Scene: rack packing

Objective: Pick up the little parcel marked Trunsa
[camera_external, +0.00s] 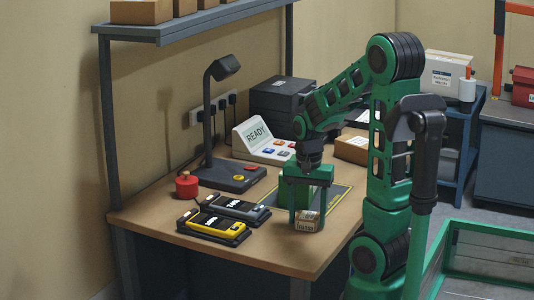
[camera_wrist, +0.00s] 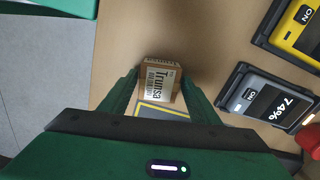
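The little parcel is a small brown cardboard box with a white label marked Trunsa (camera_wrist: 160,82). In the external view the parcel (camera_external: 307,221) is low over the front of the table, between the fingertips of my green gripper (camera_external: 307,210). In the wrist view my gripper (camera_wrist: 160,76) has one finger on each side of the parcel, very close to its sides. I cannot tell whether both fingers touch it, or whether it rests on the table.
A yellow-edged mat (camera_external: 340,198) lies behind the parcel. A yellow device (camera_external: 213,226) and a grey device (camera_external: 236,208) lie to the left. A red knob (camera_external: 187,186), lamp (camera_external: 225,176) and READY console (camera_external: 262,144) stand farther back. A cardboard box (camera_external: 351,149) is behind.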

